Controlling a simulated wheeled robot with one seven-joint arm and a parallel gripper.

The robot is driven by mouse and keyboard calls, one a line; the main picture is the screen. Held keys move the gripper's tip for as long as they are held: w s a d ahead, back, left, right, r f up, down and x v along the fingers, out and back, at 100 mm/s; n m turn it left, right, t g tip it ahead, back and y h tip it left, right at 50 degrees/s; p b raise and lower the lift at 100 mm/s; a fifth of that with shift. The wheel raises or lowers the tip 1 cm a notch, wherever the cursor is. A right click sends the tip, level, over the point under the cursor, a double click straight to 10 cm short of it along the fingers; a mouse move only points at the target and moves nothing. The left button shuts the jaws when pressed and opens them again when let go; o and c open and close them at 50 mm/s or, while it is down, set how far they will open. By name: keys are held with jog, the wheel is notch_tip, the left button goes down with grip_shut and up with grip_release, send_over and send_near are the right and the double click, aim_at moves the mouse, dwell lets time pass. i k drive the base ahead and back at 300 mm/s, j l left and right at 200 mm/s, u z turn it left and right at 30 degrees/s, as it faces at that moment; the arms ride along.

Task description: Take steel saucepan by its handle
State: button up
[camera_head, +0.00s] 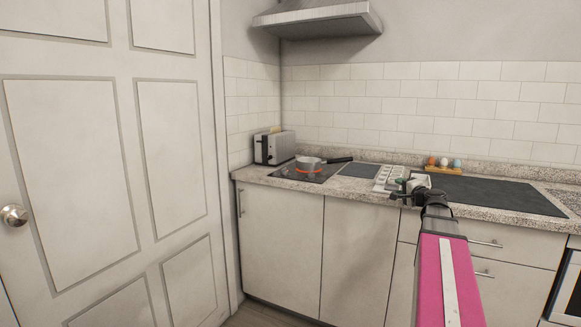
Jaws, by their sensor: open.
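The steel saucepan (308,164) sits upright on the dark hob at the left part of the counter. Its black handle (338,160) points to the right, toward the dark panel. My gripper (397,194) is open at the end of my arm, over the counter's front edge. In the picture it is to the right of the saucepan and a little lower, clearly apart from the handle. Nothing shows between its jaws, though they are small in this view.
A toaster (274,147) stands left of the hob (318,176). A white tray-like item (390,175) is partly hidden behind my gripper. Egg-like objects (443,161) stand in a wooden holder at the back. A range hood (320,20) hangs above. The dark mat (490,192) looks clear.

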aim_at(307, 165)
jog(key=i+j+u, duration=0.15)
jog(key=i, duration=0.15)
jog(key=i+j+u, duration=0.15)
jog(key=i, duration=0.2)
jog(key=i+j+z, duration=0.65)
jog(key=j, duration=0.4)
